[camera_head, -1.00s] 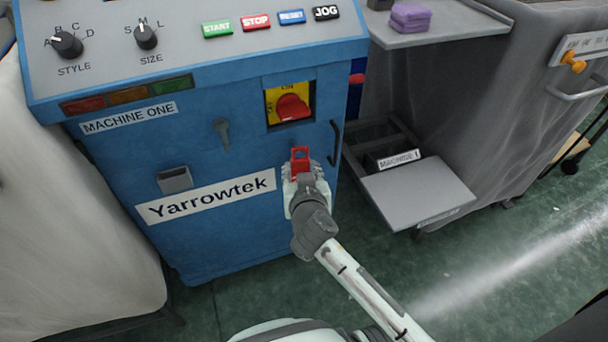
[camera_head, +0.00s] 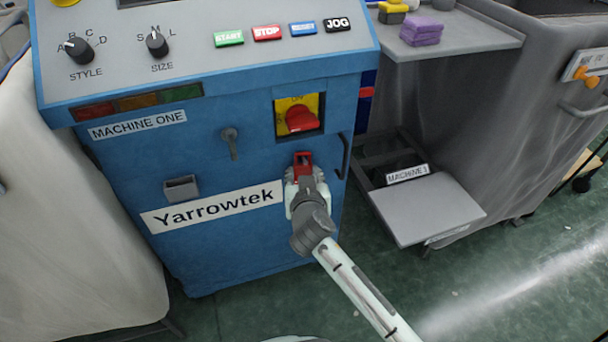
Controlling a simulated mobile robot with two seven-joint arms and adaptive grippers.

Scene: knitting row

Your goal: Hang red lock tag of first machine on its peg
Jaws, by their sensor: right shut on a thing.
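The red lock tag (camera_head: 302,159) is in my right gripper (camera_head: 303,171), held upright in front of the blue first machine (camera_head: 222,245), just below its red rotary switch (camera_head: 299,119). The switch sits on a yellow plate in a recess. My right gripper is shut on the tag, and its fingers cover the tag's lower part. I cannot tell whether the tag touches the machine front. No peg for the tag can be made out clearly; the gripper and tag may hide it. My left gripper is not in view.
A dark bar handle (camera_head: 342,156) stands close right of the tag. A grey key-like lever (camera_head: 229,141) and a small grey holder (camera_head: 181,189) are on the machine front.

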